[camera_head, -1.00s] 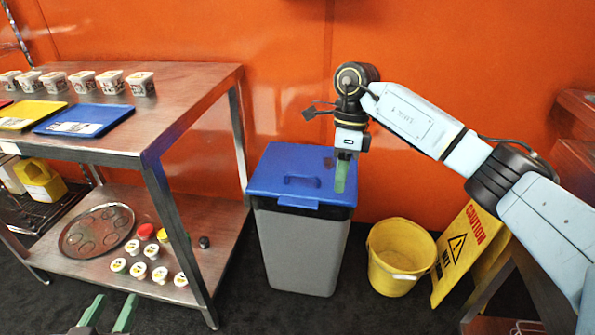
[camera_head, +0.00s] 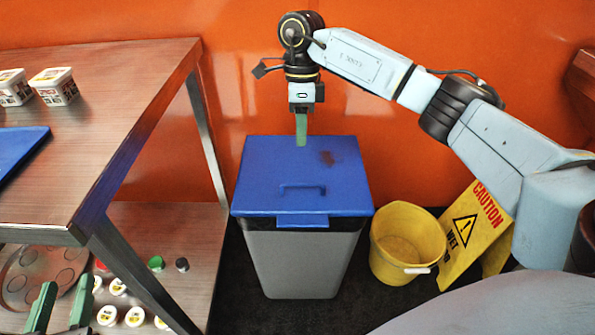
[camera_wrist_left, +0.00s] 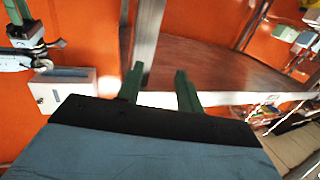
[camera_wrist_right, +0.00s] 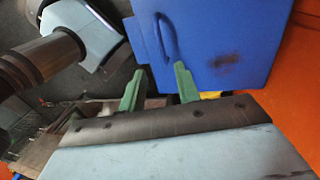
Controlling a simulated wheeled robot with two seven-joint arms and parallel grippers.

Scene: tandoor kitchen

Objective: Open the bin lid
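The bin (camera_head: 300,262) is grey with a flat blue lid (camera_head: 262,172), which lies shut on its top. A blue loop handle (camera_head: 302,187) sits near the lid's front edge. My right gripper (camera_head: 301,143) points down at the lid's rear edge, apart from the handle; whether it touches the lid is unclear. In the right wrist view its fingers (camera_wrist_right: 158,92) are spread and empty, with the lid (camera_wrist_right: 215,35) and handle (camera_wrist_right: 165,38) beyond them. My left gripper (camera_head: 62,308) is open and empty at the lower left; its parted fingers show in the left wrist view (camera_wrist_left: 159,90).
A metal table (camera_head: 120,110) with a lower shelf stands left of the bin, holding tubs, trays and jars. A yellow bucket (camera_head: 402,243) and a yellow caution sign (camera_head: 470,235) stand close on the right. An orange wall (camera_head: 400,30) is behind.

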